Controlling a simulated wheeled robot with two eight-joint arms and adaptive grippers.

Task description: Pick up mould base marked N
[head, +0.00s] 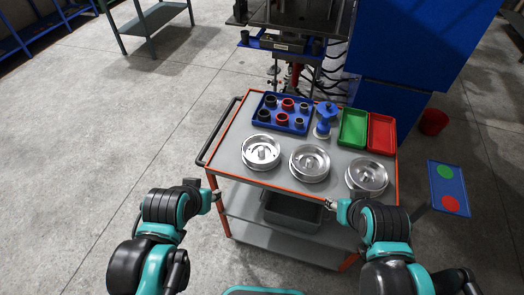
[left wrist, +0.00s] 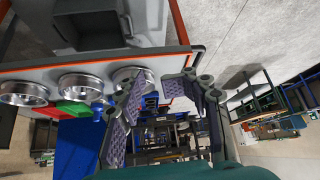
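Three round silver metal mould bases stand in a row along the front of the cart top: a left one (head: 261,152), a middle one (head: 310,163) and a right one (head: 367,176). No letter N is legible on any of them. They also show at the left of the left wrist view, the nearest partly behind a finger. My left gripper (head: 218,195) is off the cart's front left corner, apart from the bases; its spread fingers in the left wrist view (left wrist: 165,88) are empty. My right gripper (head: 329,204) is at the cart's front edge, too small to read.
The orange-edged grey cart (head: 227,165) carries a blue tray (head: 284,114) of black and red parts, a blue tool (head: 325,120), a green tray (head: 353,128) and a red tray (head: 381,133). A grey bin (head: 291,212) sits below.

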